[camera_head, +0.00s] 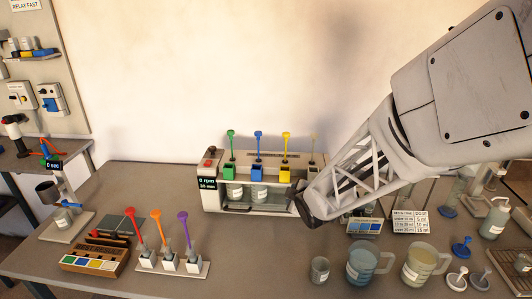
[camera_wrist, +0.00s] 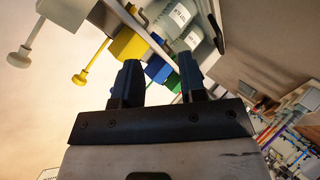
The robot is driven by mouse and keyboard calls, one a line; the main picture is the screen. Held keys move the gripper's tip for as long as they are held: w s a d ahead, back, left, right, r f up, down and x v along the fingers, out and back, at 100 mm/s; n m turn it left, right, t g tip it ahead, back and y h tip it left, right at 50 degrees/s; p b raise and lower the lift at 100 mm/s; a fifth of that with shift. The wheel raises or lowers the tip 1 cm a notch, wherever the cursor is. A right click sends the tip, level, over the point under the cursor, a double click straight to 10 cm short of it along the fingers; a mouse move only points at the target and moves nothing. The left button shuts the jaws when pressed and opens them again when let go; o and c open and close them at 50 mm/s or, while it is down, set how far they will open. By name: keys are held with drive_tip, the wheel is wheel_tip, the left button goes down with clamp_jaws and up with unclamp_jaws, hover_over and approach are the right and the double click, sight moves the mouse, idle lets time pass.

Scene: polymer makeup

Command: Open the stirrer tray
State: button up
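The stirrer (camera_head: 207,176) is a beige box with a display reading 0 rpm, standing at the back of the table. Green, blue, yellow and pale knobbed rods rise from its top. Labelled beakers (camera_head: 235,190) sit in its lower bay, above a dark handle (camera_head: 237,209) at the low front. My gripper (camera_head: 308,208) is at the stirrer's right front end, its fingertips mostly hidden by my arm. In the wrist view my gripper (camera_wrist: 158,70) has two dark fingers apart, with nothing clearly held. The stirrer's yellow block (camera_wrist: 128,44) and labelled beakers show beyond them; contact cannot be told.
A rack with red, orange and purple stirrers (camera_head: 170,265) stands front left, beside a wooden block with coloured squares (camera_head: 95,260). A small cup (camera_head: 319,270) and two jugs (camera_head: 368,263) stand front right. Small signs stand behind the jugs. Bare table lies before the stirrer.

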drive_tip(key=w+a+f+n+y, duration=0.3)
drive_tip(key=a+f+n, duration=0.1)
drive_tip(key=a+f, duration=0.25)
drive_tip(key=n+y, duration=0.5)
drive_tip(key=n, duration=0.1)
approach(236, 210)
drive_tip(key=shift+w+a+f, duration=0.5)
drive_tip(key=shift+w+a, duration=0.25)
drive_tip(key=shift+a, duration=0.15)
drive_tip(key=shift+w+a, duration=0.15)
drive_tip(key=shift+x, duration=3.7)
drive_tip(key=shift+w, duration=0.1)
drive_tip(key=shift+c, duration=0.5)
clamp_jaws()
